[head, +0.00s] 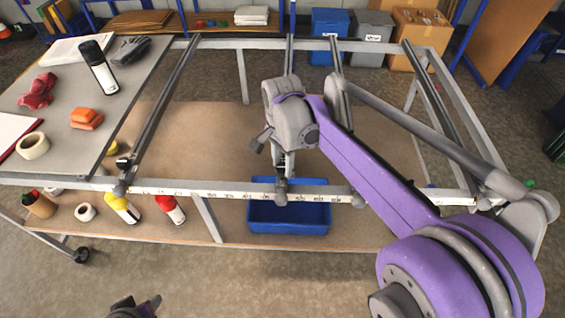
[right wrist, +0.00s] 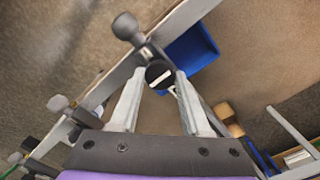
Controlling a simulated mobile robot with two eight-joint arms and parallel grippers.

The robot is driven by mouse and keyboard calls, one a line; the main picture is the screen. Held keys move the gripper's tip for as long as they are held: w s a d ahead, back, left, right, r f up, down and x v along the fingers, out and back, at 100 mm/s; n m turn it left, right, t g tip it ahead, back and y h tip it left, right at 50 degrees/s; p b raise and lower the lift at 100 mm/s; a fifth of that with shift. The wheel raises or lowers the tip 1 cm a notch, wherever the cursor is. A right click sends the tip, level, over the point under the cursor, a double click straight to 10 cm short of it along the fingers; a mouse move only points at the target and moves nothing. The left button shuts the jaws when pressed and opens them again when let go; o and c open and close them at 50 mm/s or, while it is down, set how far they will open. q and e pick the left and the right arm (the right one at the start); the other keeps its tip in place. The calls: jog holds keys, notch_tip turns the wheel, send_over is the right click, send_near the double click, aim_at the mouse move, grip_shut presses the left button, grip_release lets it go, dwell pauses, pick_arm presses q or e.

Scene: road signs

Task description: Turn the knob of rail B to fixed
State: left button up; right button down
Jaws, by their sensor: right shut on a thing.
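A dark round knob with a white stripe (right wrist: 158,74) sits between the fingertips of my right gripper (right wrist: 160,82) in the right wrist view. The fingers are shut on its sides. In the head view my right gripper (head: 281,176) points down at the front bar, at the near end of a middle rail (head: 289,58), and hides the knob. I cannot read a rail letter or the knob's markings, so I cannot tell which setting the stripe points to. My left gripper (head: 135,309) shows only partly at the bottom edge, away from the rails; its jaw state is unclear.
Further rails stand at left (head: 160,105) and right (head: 437,95). A blue bin (head: 290,219) is on the lower shelf. A grey table (head: 60,95) with loose items is left.

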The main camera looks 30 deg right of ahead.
aim_at(282, 167)
jog(key=shift+c, duration=1.8)
grip_release()
jog(key=shift+r, duration=0.15)
notch_tip(282, 167, up, 11)
jog(key=shift+f+p, duration=0.2)
jog(key=shift+p, duration=0.15)
jog(key=s+a+f+n+t, duration=0.2)
jog(key=s+a+f+n, duration=0.1)
jog(key=s+f+n, duration=0.4)
jog(key=s+a+f+n+t, duration=0.3)
jog(key=s+f+n, duration=0.5)
jog(key=f, duration=0.1)
jog(key=shift+a+f+t, duration=0.15)
jog(key=shift+a+t, duration=0.15)
jog(key=shift+a, duration=0.05)
